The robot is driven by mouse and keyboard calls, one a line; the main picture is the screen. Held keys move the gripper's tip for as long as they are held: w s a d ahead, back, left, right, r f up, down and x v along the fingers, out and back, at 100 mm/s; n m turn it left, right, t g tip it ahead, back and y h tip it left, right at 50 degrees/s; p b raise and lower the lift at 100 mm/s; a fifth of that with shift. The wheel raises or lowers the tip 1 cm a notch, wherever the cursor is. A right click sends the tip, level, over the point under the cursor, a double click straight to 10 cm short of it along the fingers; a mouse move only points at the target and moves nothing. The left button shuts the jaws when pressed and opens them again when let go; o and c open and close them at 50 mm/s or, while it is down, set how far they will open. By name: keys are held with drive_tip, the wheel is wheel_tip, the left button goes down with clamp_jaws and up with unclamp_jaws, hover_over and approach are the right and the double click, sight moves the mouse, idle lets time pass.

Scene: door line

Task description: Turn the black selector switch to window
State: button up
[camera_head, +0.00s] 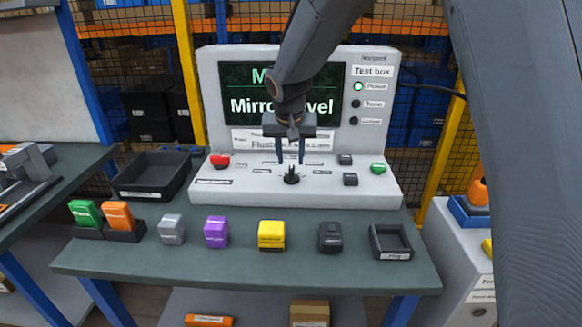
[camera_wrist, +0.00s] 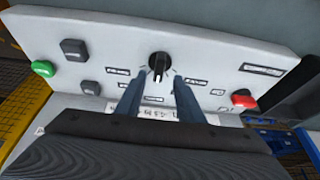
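The black selector switch (camera_head: 291,175) is a round knob on the sloped grey panel of the test box (camera_head: 225,188). It also shows in the wrist view (camera_wrist: 158,66), with small labels around it that are too blurred to read. My gripper (camera_head: 290,160) points down at the switch. In the wrist view its two fingers (camera_wrist: 155,85) are apart, one on each side of the knob, with a gap visible. I cannot tell whether the fingertips touch it. The screen (camera_head: 285,105) is partly hidden by my arm and reads "Mirro… level".
The panel also carries a red button (camera_head: 220,160), a green button (camera_head: 378,168) and black buttons (camera_head: 350,180). On the table (camera_head: 250,270) in front stand coloured blocks, such as a yellow one (camera_head: 271,235), and a black tray (camera_head: 155,175) at left.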

sight(291, 171)
drive_tip(key=shift+p+x, duration=0.6)
drive_tip(key=shift+x, duration=2.5)
drive_tip(key=shift+c, duration=0.4)
clamp_jaws()
